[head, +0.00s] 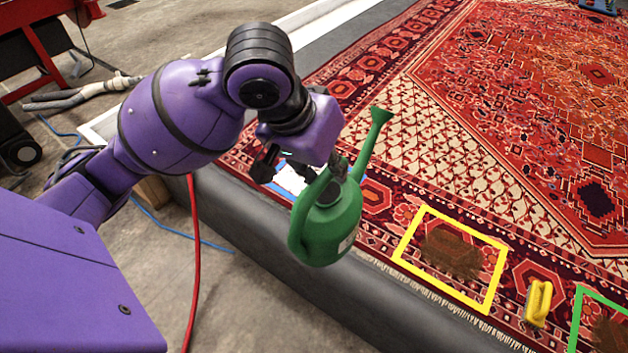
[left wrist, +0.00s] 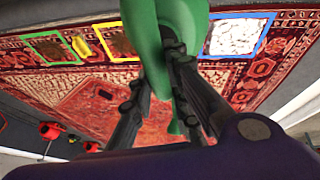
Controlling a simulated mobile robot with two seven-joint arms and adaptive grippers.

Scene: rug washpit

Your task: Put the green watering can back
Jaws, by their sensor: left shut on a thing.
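The green watering can (head: 328,222) hangs from my left gripper (head: 335,172) in the head view, roughly upright, with its spout pointing up and to the right. It appears held above the edge of the pit, in front of the rug's near border. My left gripper is shut on the can near its top; the exact contact is partly hidden. In the left wrist view the can (left wrist: 165,30) fills the top middle, between and beyond the fingers (left wrist: 160,90). My right gripper is not in view.
The patterned red rug (head: 480,130) carries a yellow frame (head: 402,243) around a brown stain, a yellow brush (head: 538,303) and a green frame (head: 577,318). A blue frame (left wrist: 267,36) surrounds a white patch in the left wrist view.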

